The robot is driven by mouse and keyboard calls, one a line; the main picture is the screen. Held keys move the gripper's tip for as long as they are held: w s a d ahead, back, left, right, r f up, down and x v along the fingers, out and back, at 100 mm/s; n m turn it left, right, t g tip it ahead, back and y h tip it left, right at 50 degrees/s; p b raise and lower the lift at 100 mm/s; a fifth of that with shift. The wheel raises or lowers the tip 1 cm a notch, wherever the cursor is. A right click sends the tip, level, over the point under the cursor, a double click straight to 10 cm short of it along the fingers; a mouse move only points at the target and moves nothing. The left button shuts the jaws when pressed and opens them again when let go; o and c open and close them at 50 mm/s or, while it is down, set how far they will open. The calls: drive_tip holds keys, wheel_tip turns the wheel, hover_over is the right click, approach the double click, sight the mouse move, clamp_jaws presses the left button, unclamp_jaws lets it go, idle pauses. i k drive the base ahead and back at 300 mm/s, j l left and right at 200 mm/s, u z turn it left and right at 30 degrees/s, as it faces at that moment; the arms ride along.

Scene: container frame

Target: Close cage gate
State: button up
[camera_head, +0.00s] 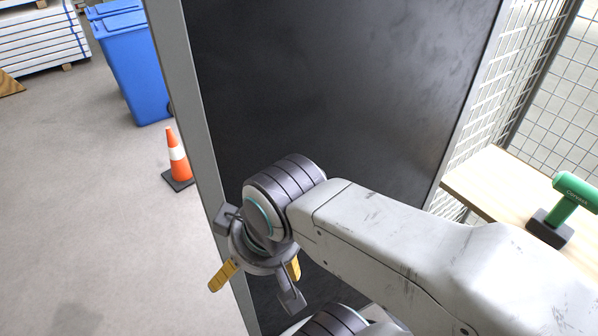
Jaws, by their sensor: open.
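The cage gate (330,80) is a dark panel with a light grey frame that fills the middle of the view. Its left frame edge runs down the picture beside open floor. My gripper (256,276) is open, with yellow-tipped fingers pointing down, in front of the lower left part of the gate near that edge. No object shows between the fingers. I cannot tell whether the gripper touches the gate. My arm hides the gate's lower right part.
Wire mesh cage walls (545,75) stand at the right, with a wooden bench (487,180) holding a green cordless drill (571,200). At the left are an orange traffic cone (176,158), blue bins (133,75) and stacked white boards (38,38). The floor at lower left is clear.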

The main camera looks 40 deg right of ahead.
sight(379, 95)
drive_tip(key=i+j, duration=0.1)
drive_tip(key=j, duration=0.5)
drive_tip(key=i+j, duration=0.15)
drive_tip(key=j, duration=0.2)
drive_tip(key=i+j+z, duration=0.2)
drive_tip(key=z, duration=0.15)
drive_tip(key=i+j+z, duration=0.15)
drive_tip(key=j+z, duration=0.25)
drive_tip(key=i+j+z, duration=0.15)
drive_tip(key=z, duration=0.3)
drive_tip(key=i+j+z, duration=0.15)
drive_tip(key=j+z, duration=0.25)
drive_tip(key=i+j+z, duration=0.1)
drive_tip(key=z, duration=0.35)
drive_tip(key=j+z, duration=0.65)
drive_tip(key=z, duration=0.2)
drive_tip(key=j+z, duration=0.3)
drive_tip(key=z, duration=0.15)
drive_tip(key=k+j+z, duration=0.1)
drive_tip(key=j+z, duration=0.3)
drive_tip(key=l, duration=0.1)
